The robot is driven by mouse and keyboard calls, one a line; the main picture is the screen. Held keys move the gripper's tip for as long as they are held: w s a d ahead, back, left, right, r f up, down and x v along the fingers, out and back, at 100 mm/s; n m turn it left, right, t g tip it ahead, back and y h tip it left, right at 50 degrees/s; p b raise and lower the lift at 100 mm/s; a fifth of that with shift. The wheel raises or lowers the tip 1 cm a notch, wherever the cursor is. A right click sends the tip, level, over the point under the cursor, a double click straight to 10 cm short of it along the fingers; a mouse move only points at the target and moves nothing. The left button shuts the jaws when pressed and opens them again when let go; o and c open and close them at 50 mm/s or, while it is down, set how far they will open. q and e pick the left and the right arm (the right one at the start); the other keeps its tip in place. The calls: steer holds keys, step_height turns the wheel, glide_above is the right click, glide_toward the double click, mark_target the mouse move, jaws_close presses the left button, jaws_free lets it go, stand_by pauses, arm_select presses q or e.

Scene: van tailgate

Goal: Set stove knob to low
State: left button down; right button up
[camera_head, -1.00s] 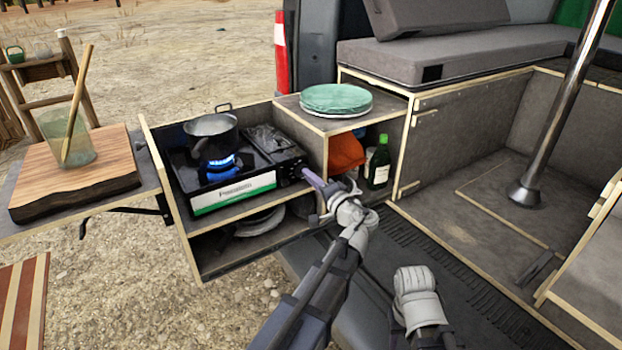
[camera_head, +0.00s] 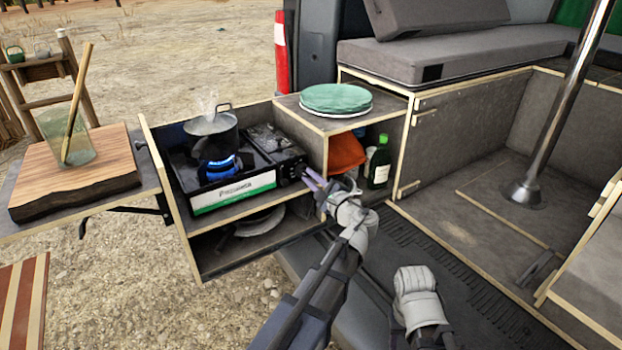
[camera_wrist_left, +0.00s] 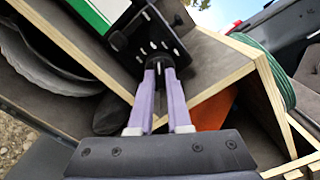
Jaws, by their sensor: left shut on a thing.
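The camping stove (camera_head: 290,151) is black with a green and white front panel, and a blue flame (camera_head: 222,164) burns on it under a dark pot (camera_head: 211,136). My left gripper (camera_head: 308,178) is at the stove's right front end, its purple fingers shut on the stove knob. In the left wrist view the fingers (camera_wrist_left: 159,80) close together on the dark knob (camera_wrist_left: 158,64), in front of a dial plate with white marks (camera_wrist_left: 141,46). The fingers hide much of the knob, and I cannot read its setting. My right arm's pale wrist shows at lower middle; its fingertips are hidden.
The stove sits in a pull-out wooden box (camera_head: 162,188) with a shelf below. To its right are green plates (camera_head: 337,98), an orange cloth (camera_head: 346,152) and a green bottle (camera_head: 379,163). A cutting board (camera_head: 75,184) with a glass (camera_head: 62,140) is at left.

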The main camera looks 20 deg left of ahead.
arm_select(q)
steer(key=shift+m, duration=1.9)
steer(key=c, duration=0.9)
jaws_free()
steer(key=shift+o, duration=0.2)
steer(key=v, duration=0.7)
steer(key=shift+s+d, duration=0.25)
steer(key=shift+d, duration=0.1)
